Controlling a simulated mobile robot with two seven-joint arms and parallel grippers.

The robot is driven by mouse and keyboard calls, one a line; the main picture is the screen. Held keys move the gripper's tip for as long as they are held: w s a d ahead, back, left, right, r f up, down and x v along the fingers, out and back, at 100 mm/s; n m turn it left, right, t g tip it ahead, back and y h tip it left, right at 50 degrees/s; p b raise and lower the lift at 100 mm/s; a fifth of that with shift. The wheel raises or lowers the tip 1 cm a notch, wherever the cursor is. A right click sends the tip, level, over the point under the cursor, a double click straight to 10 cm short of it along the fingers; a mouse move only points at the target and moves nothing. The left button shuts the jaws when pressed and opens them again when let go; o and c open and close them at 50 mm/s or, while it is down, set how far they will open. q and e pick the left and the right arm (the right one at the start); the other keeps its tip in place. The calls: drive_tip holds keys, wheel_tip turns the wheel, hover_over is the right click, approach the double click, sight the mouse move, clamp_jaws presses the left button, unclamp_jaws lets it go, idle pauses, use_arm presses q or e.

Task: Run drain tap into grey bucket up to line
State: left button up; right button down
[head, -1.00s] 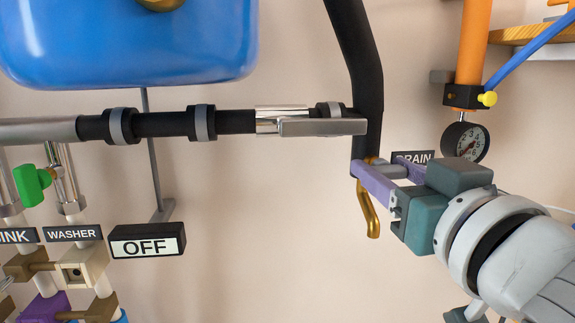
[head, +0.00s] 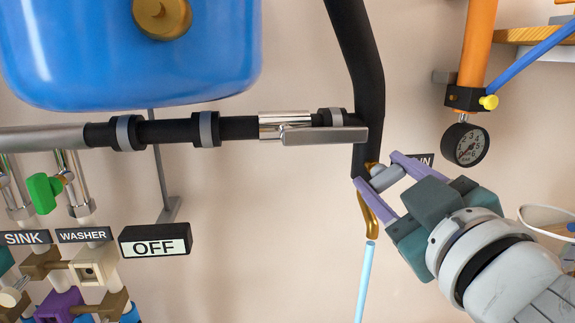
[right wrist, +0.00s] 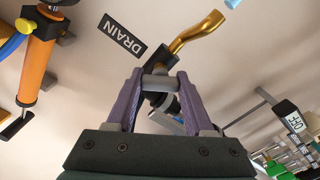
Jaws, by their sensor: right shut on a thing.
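The drain tap has a curved brass spout (head: 369,215) at the lower end of a black pipe (head: 366,110); the spout also shows in the right wrist view (right wrist: 198,32). A pale blue stream of water (head: 365,285) falls from the spout and leaves the bottom of the head view. My right gripper (head: 377,169) has its purple fingers on both sides of the tap's grey handle (head: 387,178) and is shut on it. The handle also shows between the fingers in the right wrist view (right wrist: 159,84). The grey bucket and its line are in neither view. My left gripper is not in view.
The DRAIN sign (right wrist: 121,36) is on the wall beside the tap. A gauge (head: 465,144) hangs below an orange cylinder (head: 478,45) at right. A blue tank (head: 130,60) and an OFF sign (head: 155,242) are at left. The wall between sign and tap is bare.

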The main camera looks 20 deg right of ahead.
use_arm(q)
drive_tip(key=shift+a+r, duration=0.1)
use_arm(e)
drive_tip(key=shift+n, duration=0.4)
drive_tip(key=shift+c, duration=1.4)
unclamp_jaws()
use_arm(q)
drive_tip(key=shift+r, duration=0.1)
use_arm(e)
drive_tip(key=shift+r, duration=0.1)
